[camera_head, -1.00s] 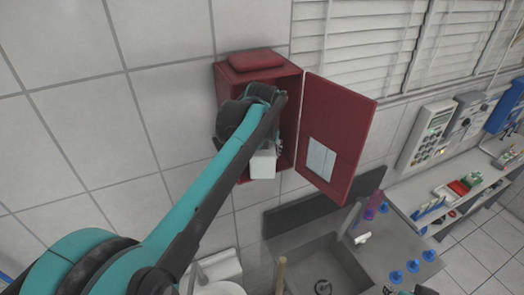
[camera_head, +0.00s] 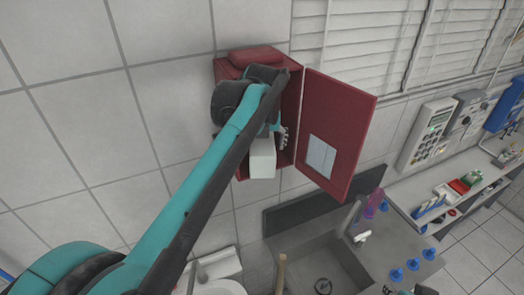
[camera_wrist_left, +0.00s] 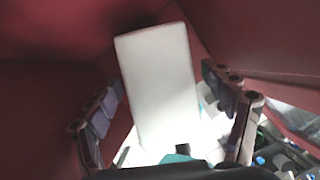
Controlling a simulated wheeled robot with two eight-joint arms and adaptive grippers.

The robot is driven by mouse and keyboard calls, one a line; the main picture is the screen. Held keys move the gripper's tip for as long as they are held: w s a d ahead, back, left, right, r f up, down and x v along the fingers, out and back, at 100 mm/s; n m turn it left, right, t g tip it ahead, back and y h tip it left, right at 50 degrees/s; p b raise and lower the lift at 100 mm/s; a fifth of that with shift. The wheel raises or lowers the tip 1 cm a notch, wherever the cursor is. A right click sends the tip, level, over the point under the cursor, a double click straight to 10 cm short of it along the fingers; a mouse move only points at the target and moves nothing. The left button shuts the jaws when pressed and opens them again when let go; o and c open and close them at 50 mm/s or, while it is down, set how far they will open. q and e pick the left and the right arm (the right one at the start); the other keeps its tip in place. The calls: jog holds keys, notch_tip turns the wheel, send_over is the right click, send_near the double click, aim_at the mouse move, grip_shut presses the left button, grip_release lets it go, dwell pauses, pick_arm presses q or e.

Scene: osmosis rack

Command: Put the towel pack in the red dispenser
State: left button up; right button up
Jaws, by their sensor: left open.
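The red dispenser (camera_head: 228,71) hangs on the tiled wall, its door (camera_head: 345,115) swung open to the right. The white towel pack (camera_head: 262,160) is at the dispenser's lower opening, partly behind my left arm. In the left wrist view the towel pack (camera_wrist_left: 158,85) stands between red walls, slightly tilted. My left gripper (camera_wrist_left: 170,115) is open, with one finger on each side of the pack and visible gaps beside it. In the head view the gripper (camera_head: 279,138) is mostly hidden by its arm. What the pack rests on is hidden.
A grey sink (camera_head: 325,265) stands below the dispenser, with a faucet and several blue knobs on its counter. A wall phone-like device (camera_head: 427,133) and a shelf (camera_head: 470,195) with small items are at the right. White blinds hang behind the door.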

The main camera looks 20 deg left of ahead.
pick_arm(q)
jog(key=v, duration=0.3)
jog(key=shift+s+d+r, duration=0.1)
jog(key=shift+s+r, duration=0.05)
jog(key=shift+s, duration=0.05)
jog(key=shift+r, duration=0.1)
jog(key=shift+w, duration=0.1)
